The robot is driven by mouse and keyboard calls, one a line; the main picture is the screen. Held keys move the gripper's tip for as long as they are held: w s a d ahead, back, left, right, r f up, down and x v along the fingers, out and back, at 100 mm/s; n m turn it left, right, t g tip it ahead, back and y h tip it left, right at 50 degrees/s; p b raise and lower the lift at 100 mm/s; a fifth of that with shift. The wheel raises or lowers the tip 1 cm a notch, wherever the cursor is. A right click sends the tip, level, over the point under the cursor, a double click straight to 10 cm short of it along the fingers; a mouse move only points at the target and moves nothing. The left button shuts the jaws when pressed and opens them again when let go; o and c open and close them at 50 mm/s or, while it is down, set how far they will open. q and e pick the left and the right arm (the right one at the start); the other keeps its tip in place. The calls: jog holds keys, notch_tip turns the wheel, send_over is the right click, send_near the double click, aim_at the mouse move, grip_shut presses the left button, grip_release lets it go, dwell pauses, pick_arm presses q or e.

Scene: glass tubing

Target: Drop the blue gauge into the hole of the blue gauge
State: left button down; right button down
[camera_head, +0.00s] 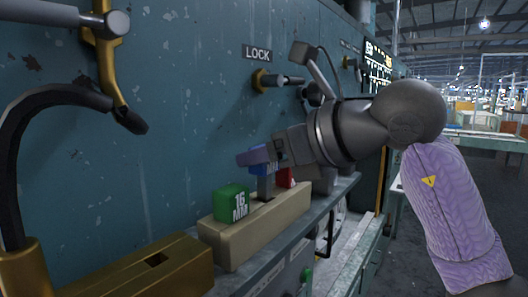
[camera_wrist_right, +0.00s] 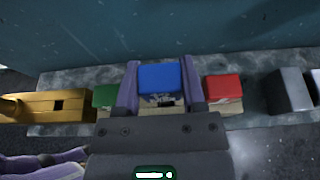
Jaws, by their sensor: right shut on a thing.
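The blue gauge (camera_head: 258,157) is a blue block with a grey stem, held upright in my right gripper (camera_head: 268,152). The wrist view shows the blue gauge (camera_wrist_right: 159,80) between the two fingers of my right gripper (camera_wrist_right: 159,72). It is raised above the beige block (camera_head: 245,236), between the green and red gauges. Its stem reaches down to the block's top; I cannot tell whether the tip is inside the hole, which is hidden.
The green gauge (camera_head: 231,204), marked 16 MM, and the red gauge (camera_head: 286,178) sit on the beige block. A brass block (camera_head: 150,275) with an empty square hole stands at the left. A teal machine wall (camera_head: 180,130) rises behind the shelf.

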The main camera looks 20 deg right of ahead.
aim_at(269, 178)
jog(key=shift+f+b, duration=1.5)
jog(key=shift+f, duration=0.25)
jog(key=shift+c, duration=0.5)
grip_release()
